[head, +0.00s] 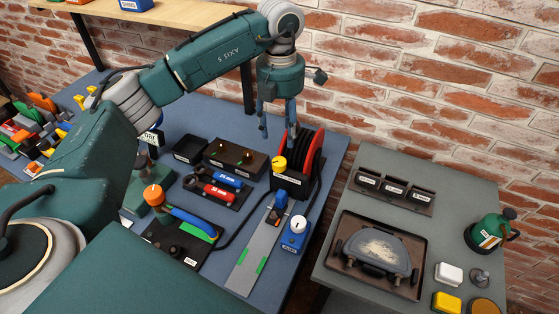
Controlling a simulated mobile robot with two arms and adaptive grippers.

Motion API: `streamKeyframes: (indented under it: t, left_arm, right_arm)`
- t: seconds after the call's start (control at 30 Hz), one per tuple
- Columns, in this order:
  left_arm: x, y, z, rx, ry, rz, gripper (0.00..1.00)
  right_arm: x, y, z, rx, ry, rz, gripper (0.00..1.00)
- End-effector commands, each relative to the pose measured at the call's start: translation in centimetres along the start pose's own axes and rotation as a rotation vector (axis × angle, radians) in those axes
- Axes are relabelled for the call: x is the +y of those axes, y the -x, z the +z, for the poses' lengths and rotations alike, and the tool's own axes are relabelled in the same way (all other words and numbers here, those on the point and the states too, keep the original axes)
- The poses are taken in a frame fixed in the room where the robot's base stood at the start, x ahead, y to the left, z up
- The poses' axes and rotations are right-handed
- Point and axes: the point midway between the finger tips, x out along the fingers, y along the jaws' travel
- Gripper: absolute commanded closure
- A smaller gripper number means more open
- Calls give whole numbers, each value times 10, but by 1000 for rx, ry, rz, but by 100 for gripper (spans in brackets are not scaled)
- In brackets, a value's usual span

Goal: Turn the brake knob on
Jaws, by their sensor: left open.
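A reel with red and black discs (307,157) stands at the back of the blue table, on a dark labelled base (290,185). A yellow round knob (279,163) sits at the left front of this reel; I cannot read a brake marking on it. A blue box with a white round knob (297,228) stands nearer, at the table's right edge. My left gripper (277,125) points down with its fingers apart and empty, above and just behind the yellow knob. It does not appear to touch the knob or reel. My right gripper is not in view.
On the blue table (222,118) are a dark box with small levers (236,158), red and blue tools (222,187), an orange-topped device (154,196) and a grey rail (252,252). A grey table (340,215) with a tray stands right, past a gap. A brick wall is behind.

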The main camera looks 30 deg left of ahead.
Motion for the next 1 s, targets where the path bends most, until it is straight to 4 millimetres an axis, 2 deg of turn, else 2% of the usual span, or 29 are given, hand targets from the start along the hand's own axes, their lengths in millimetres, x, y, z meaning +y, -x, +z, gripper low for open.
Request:
streamKeyframes:
  t: [0.03, 0.5, 0.7, 0.83, 1.0]
  left_arm:
    - [0, -3, 1, 0, -127, 3, 49]
    - [0, -5, 1, 22, -1458, -2, 49]
    - [1, -5, 0, 30, -1958, -12, 49]
    - [1, -4, 0, 32, -2169, -18, 49]
    - [1, -5, -1, 33, -2282, -23, 49]
  right_arm:
    - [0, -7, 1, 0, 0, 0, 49]
    - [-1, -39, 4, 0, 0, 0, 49]
    - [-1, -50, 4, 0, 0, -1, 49]
    - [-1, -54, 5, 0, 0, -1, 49]
    - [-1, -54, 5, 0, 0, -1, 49]
